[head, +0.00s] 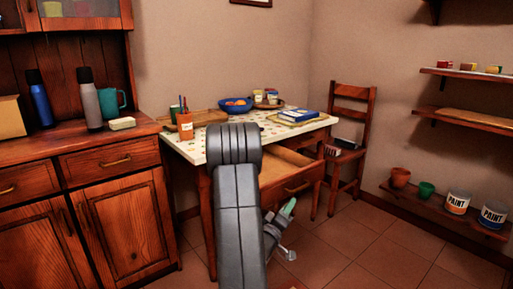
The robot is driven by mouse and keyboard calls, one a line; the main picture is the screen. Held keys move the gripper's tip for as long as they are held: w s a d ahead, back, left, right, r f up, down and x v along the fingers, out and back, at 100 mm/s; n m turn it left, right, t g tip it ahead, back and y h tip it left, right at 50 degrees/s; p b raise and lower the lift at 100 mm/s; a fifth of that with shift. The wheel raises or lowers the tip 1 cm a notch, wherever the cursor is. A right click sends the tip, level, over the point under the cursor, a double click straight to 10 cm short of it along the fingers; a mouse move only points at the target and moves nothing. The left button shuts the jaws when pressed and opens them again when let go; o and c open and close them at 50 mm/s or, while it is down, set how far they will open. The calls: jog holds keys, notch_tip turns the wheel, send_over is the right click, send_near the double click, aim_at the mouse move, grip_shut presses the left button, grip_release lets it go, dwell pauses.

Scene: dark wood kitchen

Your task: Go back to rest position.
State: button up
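My grey arm rises in front of the table and folds down toward the floor. My gripper (284,250) shows only in part, low beside the arm's right side and below the table drawer. The arm hides much of it, so I cannot tell how far its fingers are apart. A small pale and green part (288,207) shows at its upper end; I cannot tell whether it belongs to the gripper. The table's drawer (300,183) is pulled open, with the arm in front of its left part.
A chair (355,120) stands to the right. A wood cabinet (123,225) is at left. Shelves with paint cans (457,202) line the right wall. Floor at lower right is clear.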

aim_at(297, 190)
jog(key=b+x, duration=0.1)
jog(key=x, duration=0.7)
jog(key=shift+w, duration=0.2)
jog(key=shift+w+a, duration=0.15)
jog(key=shift+w, duration=0.1)
